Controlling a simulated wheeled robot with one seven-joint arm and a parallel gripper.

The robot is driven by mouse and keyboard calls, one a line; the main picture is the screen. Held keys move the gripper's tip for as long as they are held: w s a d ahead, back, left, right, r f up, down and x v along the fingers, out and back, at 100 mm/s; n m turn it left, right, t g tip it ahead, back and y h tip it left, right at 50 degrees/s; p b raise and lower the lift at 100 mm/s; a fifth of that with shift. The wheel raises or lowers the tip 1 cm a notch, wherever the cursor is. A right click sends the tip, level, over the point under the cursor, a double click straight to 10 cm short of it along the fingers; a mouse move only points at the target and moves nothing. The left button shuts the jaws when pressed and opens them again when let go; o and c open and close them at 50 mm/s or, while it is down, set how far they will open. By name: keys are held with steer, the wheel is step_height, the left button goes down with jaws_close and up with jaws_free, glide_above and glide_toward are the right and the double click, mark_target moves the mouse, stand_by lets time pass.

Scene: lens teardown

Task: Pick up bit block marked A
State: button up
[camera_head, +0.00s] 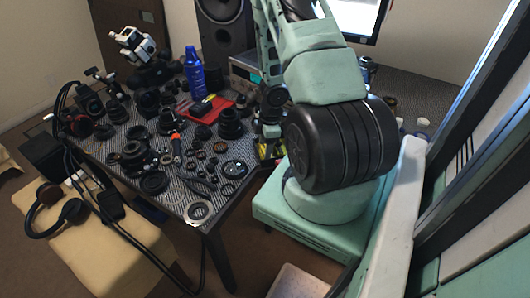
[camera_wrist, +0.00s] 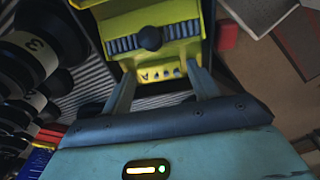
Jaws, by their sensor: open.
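A yellow bit block (camera_wrist: 160,72) with a dark ribbed row and a round black knob shows in the upper middle of the wrist view. My gripper (camera_wrist: 161,68) is open, with one finger on each side of the block's near part. I cannot tell whether either finger touches it. In the head view a bit of yellow (camera_head: 270,151) shows at the table edge beside my arm, which hides most of that spot.
Black lens parts with white-numbered rings (camera_wrist: 38,45) crowd the left of the wrist view. A small red piece (camera_wrist: 228,36) lies right of the block. In the head view, the table holds many lens parts, a red tray (camera_head: 211,109) and a blue bottle (camera_head: 194,75).

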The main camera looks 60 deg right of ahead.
steer(key=c, duration=0.7)
steer(key=shift+r, duration=0.15)
steer(key=shift+c, duration=0.2)
